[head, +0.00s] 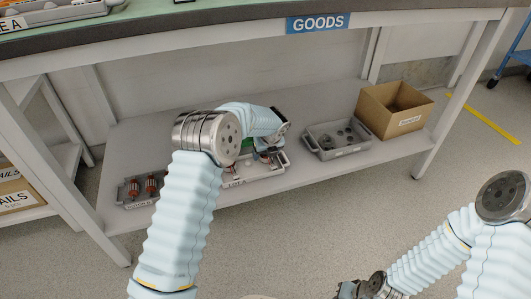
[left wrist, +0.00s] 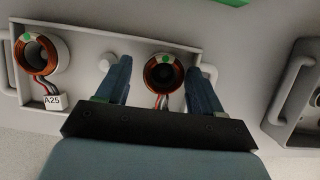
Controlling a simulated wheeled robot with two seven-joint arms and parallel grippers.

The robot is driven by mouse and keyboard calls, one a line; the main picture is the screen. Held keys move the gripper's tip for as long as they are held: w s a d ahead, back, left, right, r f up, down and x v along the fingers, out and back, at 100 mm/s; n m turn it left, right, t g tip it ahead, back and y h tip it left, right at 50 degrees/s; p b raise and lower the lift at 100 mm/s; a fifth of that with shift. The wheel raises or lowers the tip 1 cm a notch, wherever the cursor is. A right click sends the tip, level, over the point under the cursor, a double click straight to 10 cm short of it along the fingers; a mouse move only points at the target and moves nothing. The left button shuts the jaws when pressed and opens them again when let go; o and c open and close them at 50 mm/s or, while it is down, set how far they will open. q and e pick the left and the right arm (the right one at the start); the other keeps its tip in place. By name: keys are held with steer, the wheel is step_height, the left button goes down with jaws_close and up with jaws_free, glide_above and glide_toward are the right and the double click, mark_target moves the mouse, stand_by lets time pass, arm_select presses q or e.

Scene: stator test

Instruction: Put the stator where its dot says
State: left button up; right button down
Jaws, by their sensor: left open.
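In the left wrist view, a copper-wound stator (left wrist: 163,74) with a green dot on its rim lies in a pale tray (left wrist: 85,27), its coloured leads toward my gripper. A second stator (left wrist: 40,55), also with a green dot, lies at the tray's left, with a tag reading A25. My left gripper (left wrist: 160,72) is open, its fingers on either side of the first stator with gaps visible. In the head view, my left gripper (head: 268,152) is over the middle tray (head: 272,173) on the lower shelf, mostly hiding its contents. My right gripper (head: 350,290) is at the bottom edge, partly cut off.
On the lower shelf (head: 325,170), a tray of red-and-metal parts (head: 143,188) is left, a grey bin (head: 338,139) with dark parts is right, and an open cardboard box (head: 395,110) is at the far right. A GOODS sign (head: 318,23) marks the bench edge above.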

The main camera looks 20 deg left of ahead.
arm_select(q)
steer(key=shift+r, duration=0.15)
steer(key=shift+r+p, duration=2.2)
steer(key=shift+r, duration=0.25)
steer(key=shift+f, duration=0.1)
steer(key=o, duration=0.6)
steer(key=shift+c, duration=0.2)
steer(key=p+v, duration=0.2)
steer(key=v, duration=1.1)
steer(key=shift+s+r, duration=0.15)
steer(key=shift+r, duration=0.25)
